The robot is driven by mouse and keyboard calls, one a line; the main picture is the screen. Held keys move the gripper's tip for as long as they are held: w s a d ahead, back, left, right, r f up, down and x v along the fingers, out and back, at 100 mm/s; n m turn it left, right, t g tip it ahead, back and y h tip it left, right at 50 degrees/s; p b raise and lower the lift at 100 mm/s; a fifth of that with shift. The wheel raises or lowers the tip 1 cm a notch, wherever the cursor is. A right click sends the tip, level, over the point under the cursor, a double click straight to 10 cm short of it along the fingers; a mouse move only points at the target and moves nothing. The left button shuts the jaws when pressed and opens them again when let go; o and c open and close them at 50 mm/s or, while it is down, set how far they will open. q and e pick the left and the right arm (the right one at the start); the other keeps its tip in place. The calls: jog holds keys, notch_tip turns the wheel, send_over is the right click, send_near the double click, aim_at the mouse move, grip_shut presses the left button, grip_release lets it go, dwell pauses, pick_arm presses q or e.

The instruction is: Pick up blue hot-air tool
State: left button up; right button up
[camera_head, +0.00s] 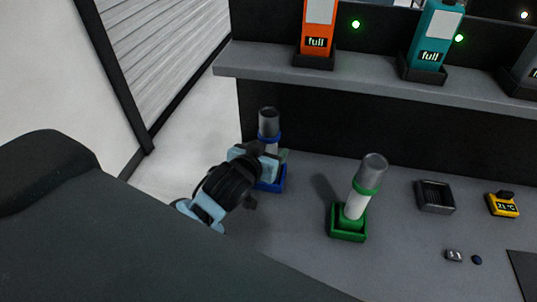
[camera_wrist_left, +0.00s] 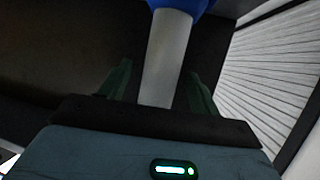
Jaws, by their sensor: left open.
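The blue hot-air tool (camera_head: 268,124) stands upright in a blue holder (camera_head: 273,181) at the left end of the work surface. It has a grey nozzle on top and a blue ring below it. My left gripper (camera_head: 270,160) is at the tool and partly hides its body. In the left wrist view the tool's pale shaft (camera_wrist_left: 167,60) runs between the two open fingers of my left gripper (camera_wrist_left: 158,82), with gaps visible on both sides. My right gripper is not in view.
A green-ringed hot-air tool (camera_head: 357,190) stands in a green holder to the right. A shelf (camera_head: 370,80) behind carries orange (camera_head: 317,22) and teal (camera_head: 435,30) units marked "full". A dark tray (camera_head: 435,196) and a yellow gauge (camera_head: 503,204) lie farther right.

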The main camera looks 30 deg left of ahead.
pick_arm(q)
jog(key=shift+x, duration=0.75)
grip_shut()
jog(key=shift+r, duration=0.1)
